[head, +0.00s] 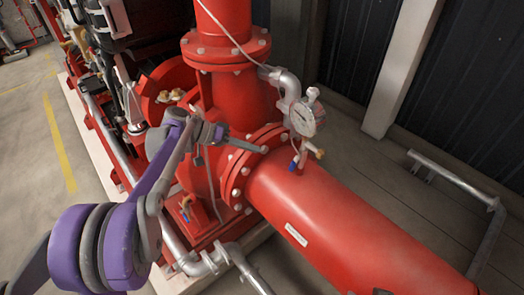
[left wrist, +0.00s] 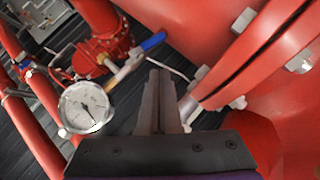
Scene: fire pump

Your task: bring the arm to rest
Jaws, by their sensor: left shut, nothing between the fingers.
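My left arm (head: 152,192), purple and grey, reaches in from the left of the head view, raised over the red pump. My left gripper (head: 262,149) is shut and empty. It points right, towards the flange (head: 237,185) of the big red pipe. In the left wrist view its fingers (left wrist: 158,76) lie together with nothing between them. Whether they touch the pump cannot be told. My right gripper is not in view.
A round white gauge (head: 305,119) and a small blue-handled valve (head: 293,166) stand just right of the gripper. The wide red pipe (head: 345,225) runs to the lower right. Open floor with a yellow line (head: 59,143) lies at left.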

